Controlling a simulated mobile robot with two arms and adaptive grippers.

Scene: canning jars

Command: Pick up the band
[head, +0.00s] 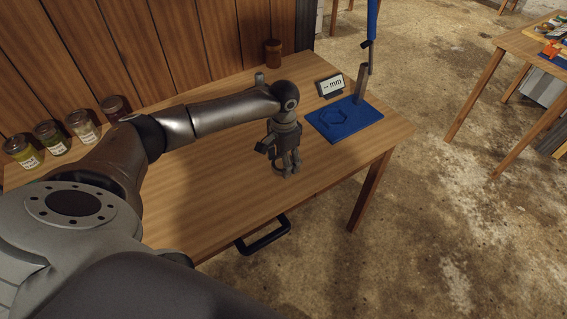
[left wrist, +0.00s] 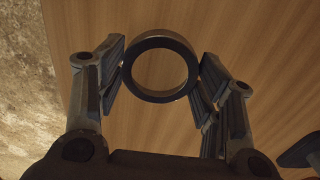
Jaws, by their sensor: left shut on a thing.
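The band is a dark ring (left wrist: 160,98) in the left wrist view, seen between the two fingers of my left gripper (left wrist: 161,85). The finger pads touch or nearly touch its left and right sides, and wood shows through its middle. In the head view my left gripper (head: 287,170) points down at the table (head: 222,213), right of its middle. The band is mostly hidden there by the fingers, and I cannot tell whether it rests on the table. My left gripper is shut on the band. My right gripper is not in view.
A blue base (head: 345,120) with an upright post stands at the table's right, beside a small "mm" display (head: 331,85). Several labelled jars (head: 84,124) line the back left. A brown cup (head: 273,53) stands at the back. The table's front middle is clear.

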